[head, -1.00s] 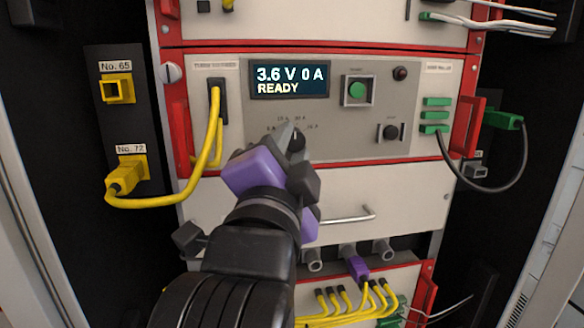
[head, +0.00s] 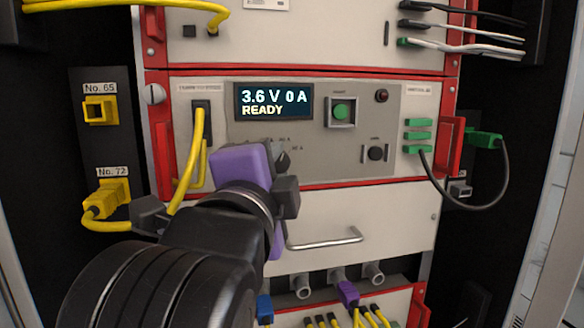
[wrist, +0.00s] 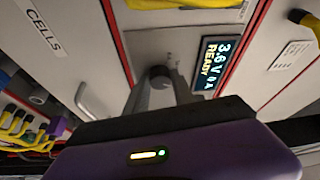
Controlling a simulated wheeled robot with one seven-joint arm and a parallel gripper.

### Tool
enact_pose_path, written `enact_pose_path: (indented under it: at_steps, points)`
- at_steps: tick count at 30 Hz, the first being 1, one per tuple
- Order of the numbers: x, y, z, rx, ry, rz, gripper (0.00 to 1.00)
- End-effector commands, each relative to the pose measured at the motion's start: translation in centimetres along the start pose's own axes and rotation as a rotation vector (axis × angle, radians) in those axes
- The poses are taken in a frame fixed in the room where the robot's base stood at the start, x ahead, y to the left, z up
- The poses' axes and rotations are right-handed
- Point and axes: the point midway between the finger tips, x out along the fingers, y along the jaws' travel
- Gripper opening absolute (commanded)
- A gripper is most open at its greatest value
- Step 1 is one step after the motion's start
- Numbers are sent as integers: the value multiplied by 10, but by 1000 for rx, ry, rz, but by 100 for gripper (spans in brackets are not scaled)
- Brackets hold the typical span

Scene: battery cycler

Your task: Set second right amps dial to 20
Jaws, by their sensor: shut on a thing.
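The cycler panel's display (head: 273,101) reads 3.6 V 0 A READY; it also shows in the wrist view (wrist: 216,65). In the wrist view a dark round dial (wrist: 160,74) sits between the fingertips of my gripper (wrist: 160,90), which is shut on it. In the head view my gripper (head: 275,163) covers this dial and most of the scale marks around it, so its pointer setting cannot be read. A smaller black knob (head: 375,153) is on the same panel to the right, apart from my gripper.
A green button (head: 341,111) and a dark red lamp (head: 381,96) are above the small knob. A yellow cable (head: 197,145) hangs left of my gripper. A drawer handle (head: 325,240) juts out below. Green plugs (head: 418,136) are at the panel's right.

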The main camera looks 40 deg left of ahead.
Motion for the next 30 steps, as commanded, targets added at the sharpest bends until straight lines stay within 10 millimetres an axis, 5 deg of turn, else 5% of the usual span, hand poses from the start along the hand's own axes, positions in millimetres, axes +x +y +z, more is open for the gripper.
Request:
enact_pose_path:
  at_steps: [5, 6, 9, 20, 30]
  points:
    - [0, 0, 0, -1, 0, 0, 0]
    - [0, 0, 0, -1, 0, -1, 37]
    - [0, 0, 0, -1, 0, -1, 51]
    - [-4, 0, 0, -1, 0, -1, 51]
    - [-56, 1, 0, 0, 0, -2, 51]
